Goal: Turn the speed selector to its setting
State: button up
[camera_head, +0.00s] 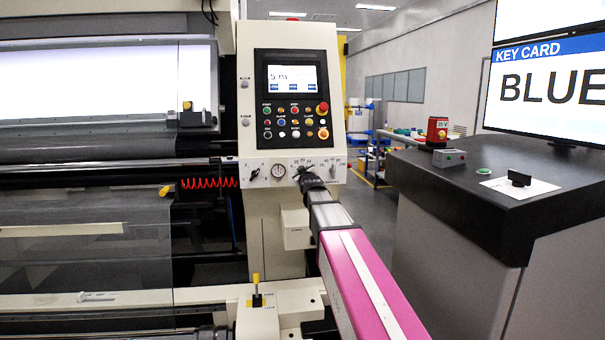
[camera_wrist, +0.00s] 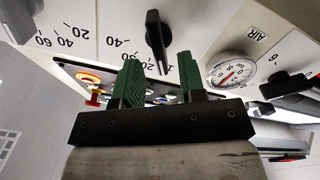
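In the wrist view a black selector knob (camera_wrist: 154,38) on the pale panel points along the gap between my green fingers, with printed numbers such as 40 and 20 around it. My gripper (camera_wrist: 158,62) is open, one finger each side of that gap, and the knob appears just beyond the fingertips; contact cannot be told. No speed label is readable. In the head view my gripper (camera_head: 310,180) hides the middle knob; the right-hand knob (camera_head: 333,168) shows.
A round AIR gauge (camera_wrist: 232,72) sits beside the middle knob; it also shows in the head view (camera_head: 278,171). A touchscreen (camera_head: 293,78) with several buttons is above. A KEY CARD screen (camera_head: 550,88) reads BLUE.

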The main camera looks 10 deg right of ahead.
jog(key=w, duration=0.3)
jog(key=shift+w, duration=0.25)
grip_shut()
jog(key=shift+m, duration=0.3)
jog(key=m, duration=0.5)
jog(key=shift+d, duration=0.2)
jog(key=m, duration=0.6)
jog(key=shift+d, duration=0.2)
